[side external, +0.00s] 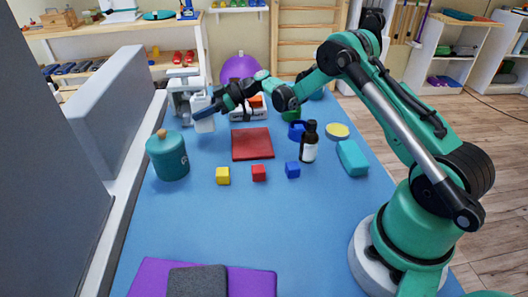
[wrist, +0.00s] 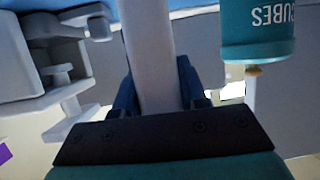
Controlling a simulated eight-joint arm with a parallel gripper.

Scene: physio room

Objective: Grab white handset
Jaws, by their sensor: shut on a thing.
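The white handset (side external: 204,125) is at the far left of the blue table, in front of a white stand-like device (side external: 183,80). My gripper (side external: 208,111) is shut on the handset. In the wrist view the handset (wrist: 150,50) runs as a pale bar between the two dark blue fingers of my gripper (wrist: 156,92). Its lower part is hidden behind the gripper's dark plate. The white device also shows at the left of the wrist view (wrist: 45,65). I cannot tell whether the handset touches the device or the table.
A teal lidded jar (side external: 168,158) stands nearby at the left. The table's front middle is clear. A grey partition (side external: 110,110) borders the left.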

